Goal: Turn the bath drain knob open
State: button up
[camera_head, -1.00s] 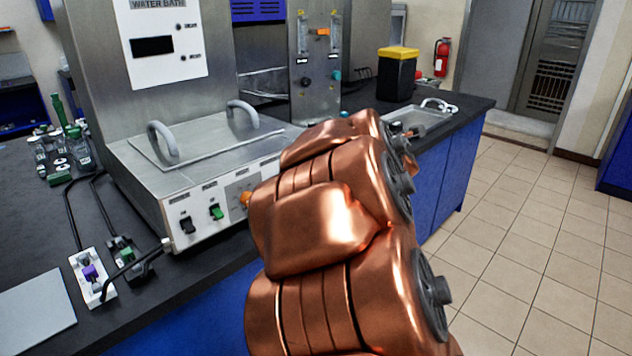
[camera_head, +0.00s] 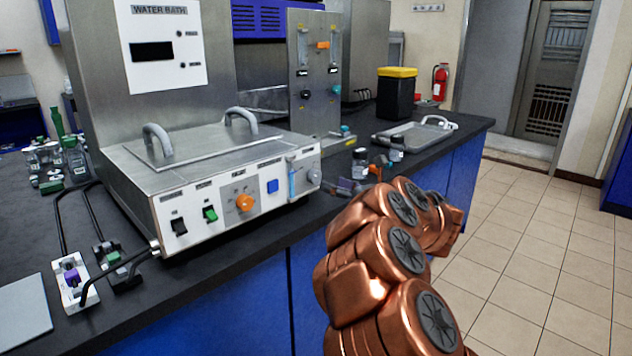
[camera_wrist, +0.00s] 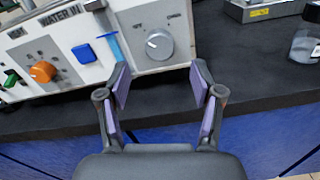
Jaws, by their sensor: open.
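The water bath (camera_head: 215,185) stands on the dark counter. The likely drain knob is a round grey knob at the right end of its front panel; it shows in the head view (camera_head: 313,177) and in the wrist view (camera_wrist: 159,46). A light mark on it points to the upper left; the small labels above are too blurred to read. My gripper (camera_wrist: 160,82) is open and empty, with its purple-padded fingers spread below and in front of the knob, apart from it. In the head view, my arm partly hides the gripper.
A blue square button (camera_wrist: 83,53) and an orange knob (camera_wrist: 42,72) sit left of the grey knob, with a blue vertical strip (camera_wrist: 110,45) beside it. Small jars (camera_head: 360,162) stand on the counter to the right. The floor in front is clear.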

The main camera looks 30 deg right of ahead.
aim_at(317, 177)
jog(key=x, duration=0.7)
jog(key=shift+w+r, duration=0.1)
jog(key=shift+w, duration=0.1)
jog(key=c, duration=1.2)
